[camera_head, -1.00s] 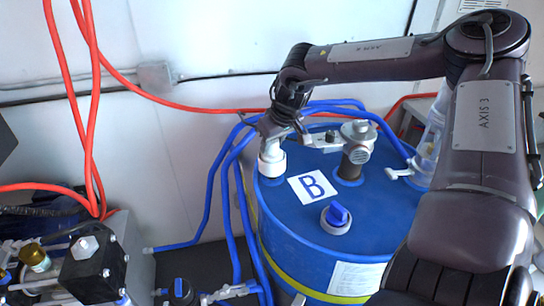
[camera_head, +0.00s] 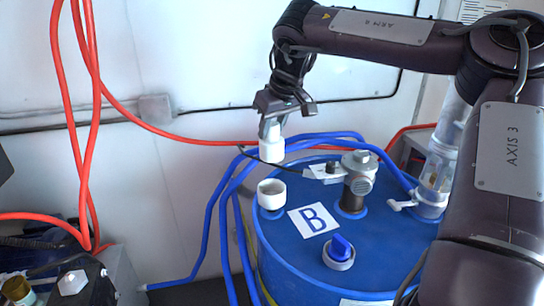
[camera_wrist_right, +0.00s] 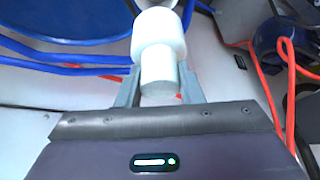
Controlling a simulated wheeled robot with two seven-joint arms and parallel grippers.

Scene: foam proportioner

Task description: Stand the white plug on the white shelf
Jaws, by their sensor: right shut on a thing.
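The white plug (camera_head: 271,150) hangs below my right gripper (camera_head: 270,129), which is shut on it. It is roughly upright and apart from the blue drum, above a white open-topped collar (camera_head: 271,195) at the drum's back left. In the right wrist view the plug (camera_wrist_right: 158,42) sits between the two fingers, its narrower end toward the gripper and its wider part away. I cannot make out a white shelf in either view. My left gripper is not in view.
The blue drum (camera_head: 300,256) carries a "B" label (camera_head: 313,219), a blue-handled cap (camera_head: 340,250) and a grey metal fitting (camera_head: 358,180). Blue hoses (camera_head: 222,195) run behind and left of it. Red hoses (camera_head: 90,120) hang at left. A pale wall stands behind.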

